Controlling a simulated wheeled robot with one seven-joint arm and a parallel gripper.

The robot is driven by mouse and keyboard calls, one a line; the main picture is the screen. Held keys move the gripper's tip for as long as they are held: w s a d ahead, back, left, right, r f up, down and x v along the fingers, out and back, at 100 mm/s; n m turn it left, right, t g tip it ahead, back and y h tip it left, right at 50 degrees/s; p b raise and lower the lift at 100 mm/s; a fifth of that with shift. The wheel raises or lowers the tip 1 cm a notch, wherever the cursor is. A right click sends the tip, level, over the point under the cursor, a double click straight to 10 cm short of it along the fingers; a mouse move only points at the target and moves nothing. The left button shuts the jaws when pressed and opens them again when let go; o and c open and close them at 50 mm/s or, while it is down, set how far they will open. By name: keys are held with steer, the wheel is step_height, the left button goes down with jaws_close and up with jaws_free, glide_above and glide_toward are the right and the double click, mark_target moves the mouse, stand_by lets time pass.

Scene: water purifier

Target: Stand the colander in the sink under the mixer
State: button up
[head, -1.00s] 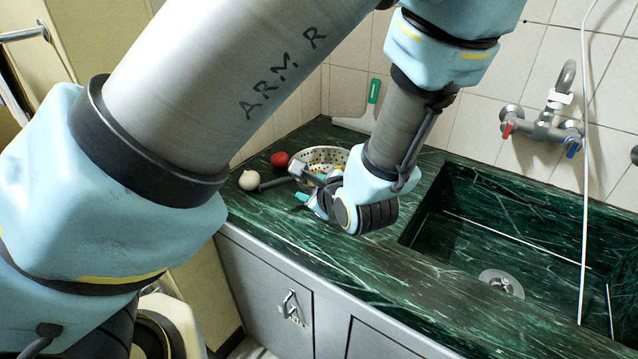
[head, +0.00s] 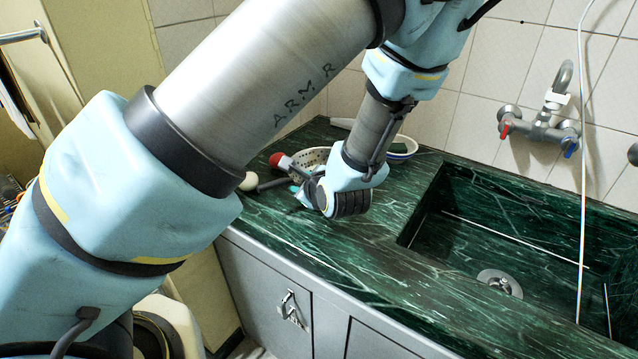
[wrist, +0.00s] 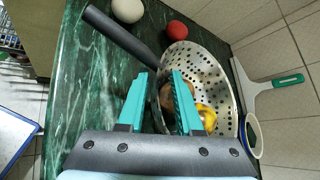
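The perforated metal colander (head: 312,157) stands on the green counter at the back left, partly hidden by my arm. In the wrist view the colander (wrist: 205,75) has a dark handle (wrist: 120,36) pointing up and left, and a yellow item (wrist: 207,116) and a brown one inside. My gripper (wrist: 160,76) is open, with its teal fingers apart on either side of the near rim; the right finger overlaps the bowl's inside. Contact cannot be told. In the head view my gripper (head: 298,190) is low beside the colander. The sink (head: 500,235) and wall mixer (head: 540,130) are at the right.
A red ball-like vegetable (head: 277,160) and a white one (head: 249,181) lie left of the colander. A white bowl (head: 403,147) stands behind my wrist. A green-handled flat tool (wrist: 268,85) leans by the wall.

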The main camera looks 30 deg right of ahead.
jaws_close()
stand_by(1.1)
